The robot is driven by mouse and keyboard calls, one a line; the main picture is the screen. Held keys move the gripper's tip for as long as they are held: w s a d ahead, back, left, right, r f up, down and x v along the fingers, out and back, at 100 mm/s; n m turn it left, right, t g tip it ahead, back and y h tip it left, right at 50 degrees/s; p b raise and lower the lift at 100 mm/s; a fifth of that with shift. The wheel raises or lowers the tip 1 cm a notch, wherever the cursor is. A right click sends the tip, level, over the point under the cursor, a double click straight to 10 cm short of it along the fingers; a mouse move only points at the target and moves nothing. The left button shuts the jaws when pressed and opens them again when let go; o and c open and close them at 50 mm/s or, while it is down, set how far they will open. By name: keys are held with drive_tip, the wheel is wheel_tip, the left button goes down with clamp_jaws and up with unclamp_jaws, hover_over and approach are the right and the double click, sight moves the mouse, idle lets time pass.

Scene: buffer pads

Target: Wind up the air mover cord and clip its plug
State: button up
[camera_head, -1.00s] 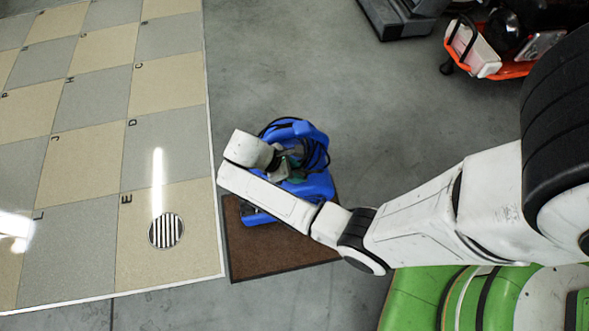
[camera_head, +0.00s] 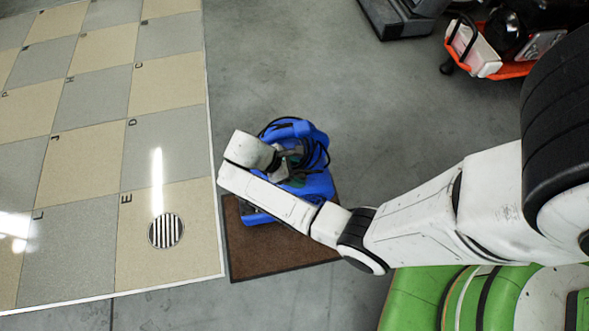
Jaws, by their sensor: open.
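The blue air mover (camera_head: 318,186) stands on a brown mat (camera_head: 262,262) in the middle of the head view. Its black cord (camera_head: 318,152) lies in loops around the top of the housing, mostly on the right side. My gripper (camera_head: 292,160) is over the top of the air mover, next to the cord loops. It is open, but its fingertips are small and partly hidden by my white wrist. I cannot tell whether it touches the cord. The plug cannot be made out.
A tiled floor area (camera_head: 90,205) with lettered beige and grey squares and a round striped drain (camera_head: 166,231) lies to the left. An orange cart (camera_head: 510,68) stands at the upper right, a dark grey machine (camera_head: 402,18) at the top. Grey floor between is clear.

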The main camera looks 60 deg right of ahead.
drive_tip(key=p+v, duration=0.4)
drive_tip(key=v, duration=0.7)
drive_tip(key=shift+p, duration=0.3)
drive_tip(key=shift+f, duration=0.1)
drive_tip(key=s+a+r+m+t+y, duration=0.2)
drive_tip(key=s+a+r+m+t, duration=0.15)
drive_tip(key=s, duration=0.35)
drive_tip(key=s+a+r+m+t+y, duration=0.25)
drive_tip(key=s+r+m, duration=0.2)
drive_tip(key=s, duration=0.25)
wheel_tip(320, 180, up, 26)
drive_tip(key=p, duration=2.7)
drive_tip(key=shift+w+d, duration=0.25)
drive_tip(key=shift+d, duration=0.25)
drive_tip(key=shift+h, duration=0.25)
